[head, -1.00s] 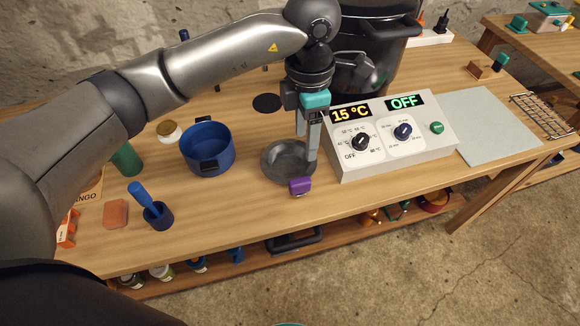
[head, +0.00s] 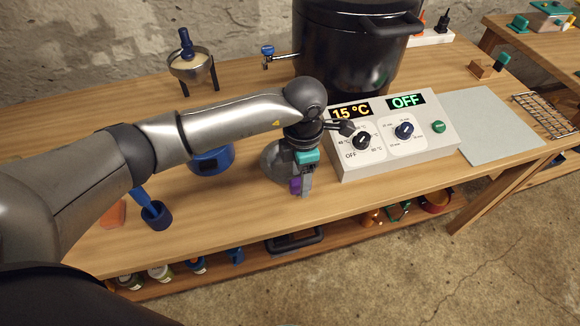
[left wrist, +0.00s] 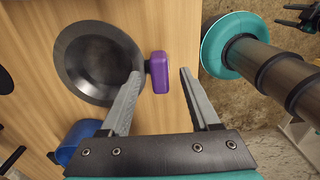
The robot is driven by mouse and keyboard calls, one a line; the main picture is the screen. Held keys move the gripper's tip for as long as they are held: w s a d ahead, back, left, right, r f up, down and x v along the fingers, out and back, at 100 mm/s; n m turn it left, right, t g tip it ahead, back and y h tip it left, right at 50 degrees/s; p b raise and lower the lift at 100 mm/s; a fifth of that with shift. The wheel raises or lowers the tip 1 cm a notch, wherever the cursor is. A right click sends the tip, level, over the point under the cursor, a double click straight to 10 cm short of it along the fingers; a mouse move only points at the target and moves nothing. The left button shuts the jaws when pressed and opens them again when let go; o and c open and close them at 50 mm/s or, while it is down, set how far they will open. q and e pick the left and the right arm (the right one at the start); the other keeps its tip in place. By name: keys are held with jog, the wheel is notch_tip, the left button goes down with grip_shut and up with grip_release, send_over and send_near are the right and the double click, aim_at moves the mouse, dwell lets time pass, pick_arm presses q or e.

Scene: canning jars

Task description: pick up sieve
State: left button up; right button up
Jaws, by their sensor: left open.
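The sieve appears to be the dark grey shallow bowl (head: 271,161) with a purple block handle (head: 295,186), on the table in front of the control box. In the left wrist view the round bowl (left wrist: 97,62) shows whole, and its purple handle (left wrist: 160,72) lies between my two fingers. My left gripper (head: 301,189) points down over the handle and is open, with a finger on each side; it also shows in the left wrist view (left wrist: 160,75). In the head view my gripper and wrist hide part of the bowl.
The control box (head: 392,133) stands close to the right of my gripper, with a large black pot (head: 352,45) behind it. A blue pot (head: 212,160) is partly hidden under my arm. The table's front edge is close.

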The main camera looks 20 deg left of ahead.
pick_arm(q)
jog(key=shift+f, duration=0.95)
jog(key=shift+r, duration=0.1)
grip_shut()
dwell(0.5)
